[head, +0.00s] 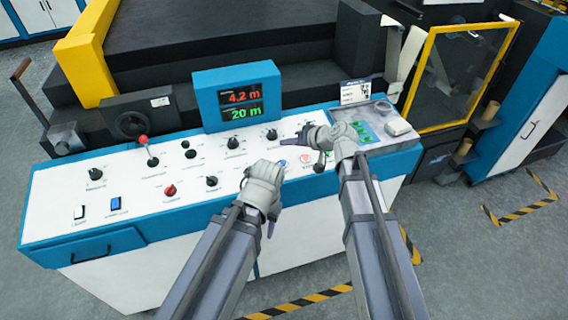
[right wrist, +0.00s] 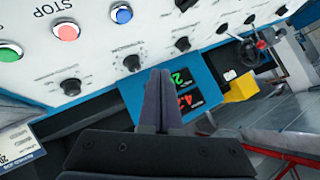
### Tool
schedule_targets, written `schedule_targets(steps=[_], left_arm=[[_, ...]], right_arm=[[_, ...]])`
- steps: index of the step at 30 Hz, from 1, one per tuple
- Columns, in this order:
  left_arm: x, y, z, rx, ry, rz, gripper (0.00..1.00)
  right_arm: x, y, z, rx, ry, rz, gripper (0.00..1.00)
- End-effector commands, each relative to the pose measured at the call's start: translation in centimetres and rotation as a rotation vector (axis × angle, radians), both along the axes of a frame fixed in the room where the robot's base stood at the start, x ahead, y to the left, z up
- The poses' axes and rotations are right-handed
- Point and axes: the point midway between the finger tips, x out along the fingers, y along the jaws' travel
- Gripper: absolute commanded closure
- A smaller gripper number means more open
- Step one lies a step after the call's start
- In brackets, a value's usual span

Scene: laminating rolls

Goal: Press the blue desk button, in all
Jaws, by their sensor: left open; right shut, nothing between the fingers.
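The blue desk button (head: 283,163) shows as a small blue spot on the white console, just right of my left gripper and partly hidden by it. In the right wrist view the round blue button (right wrist: 121,13) is at the upper left, beside a red button (right wrist: 66,30) marked STOP. My left gripper (head: 268,172) is open, over the console's front part; I cannot tell whether it touches the panel. My right gripper (head: 294,141) is shut and empty, reaching left above the panel behind the blue button.
A display (head: 238,96) reads 4.2 m and 20 m. A grey tray (head: 372,115) with small items is at the right end.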

Motion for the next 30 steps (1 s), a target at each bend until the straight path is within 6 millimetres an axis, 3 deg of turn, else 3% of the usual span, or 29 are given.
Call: schedule_targets(steps=[8, 21, 30], left_arm=[[0.0, 0.0, -2.1, 0.0, 0.0, 0.0, 0.56], [0.0, 0.0, -7.8, 0.0, 0.0, 0.0, 0.56], [0.0, 0.0, -8.6, 0.0, 0.0, 0.0, 0.56]], right_arm=[[0.3, 0.1, -2.1, 0.0, 0.001, 0.0, 1.0], [1.3, 0.4, -7.8, 0.0, 0.0, 0.0, 1.0], [1.4, 0.5, -8.6, 0.0, 0.001, 0.0, 1.0]])
